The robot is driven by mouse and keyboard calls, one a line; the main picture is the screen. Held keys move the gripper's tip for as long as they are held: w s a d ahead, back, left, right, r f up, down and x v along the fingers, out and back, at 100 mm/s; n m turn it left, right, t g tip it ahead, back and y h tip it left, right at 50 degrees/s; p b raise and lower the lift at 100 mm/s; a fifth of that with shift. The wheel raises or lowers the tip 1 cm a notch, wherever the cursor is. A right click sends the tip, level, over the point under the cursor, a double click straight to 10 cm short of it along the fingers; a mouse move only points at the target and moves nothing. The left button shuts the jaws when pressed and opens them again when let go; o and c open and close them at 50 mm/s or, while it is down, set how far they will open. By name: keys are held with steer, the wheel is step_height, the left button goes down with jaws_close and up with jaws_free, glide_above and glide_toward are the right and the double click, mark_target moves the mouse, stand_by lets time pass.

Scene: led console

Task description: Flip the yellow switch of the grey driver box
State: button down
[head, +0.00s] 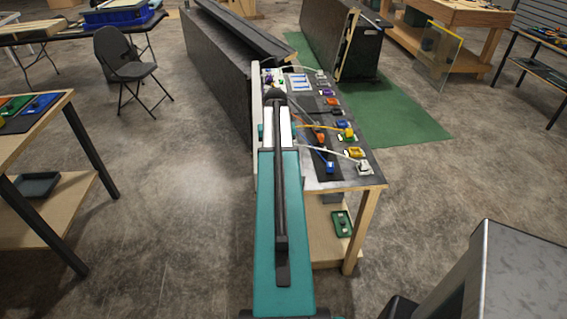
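The workbench (345,183) with the dark top carries a row of small coloured devices along its right side. A small pale grey box (364,168) sits at the near right corner, with a pale cable running to it. I cannot tell whether it is the grey driver box. A yellow device (354,152) is just behind it, and a yellow-and-green one (347,133) is further back. No yellow switch can be made out at this size. My teal arm reaches forward over the bench's left side and hides part of it. My gripper cannot be made out.
Blue (328,167) and orange (332,101) devices and loose cables lie on the bench. A green tray (341,223) is on the lower shelf. A folding chair (123,65) and a wooden table (47,108) stand left. Open floor lies between them and the bench.

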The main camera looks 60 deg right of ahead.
steer(key=shift+f, duration=0.5)
steer(key=shift+s+d, duration=0.7)
steer(key=shift+s, duration=0.3)
stand_by(0.8)
steer(key=shift+r, duration=0.15)
step_height(320, 180, up, 7)
steer(key=p, duration=0.4)
steer(key=shift+w+a, duration=0.25)
steer(key=shift+w, duration=0.15)
stand_by(0.5)
stand_by(0.4)
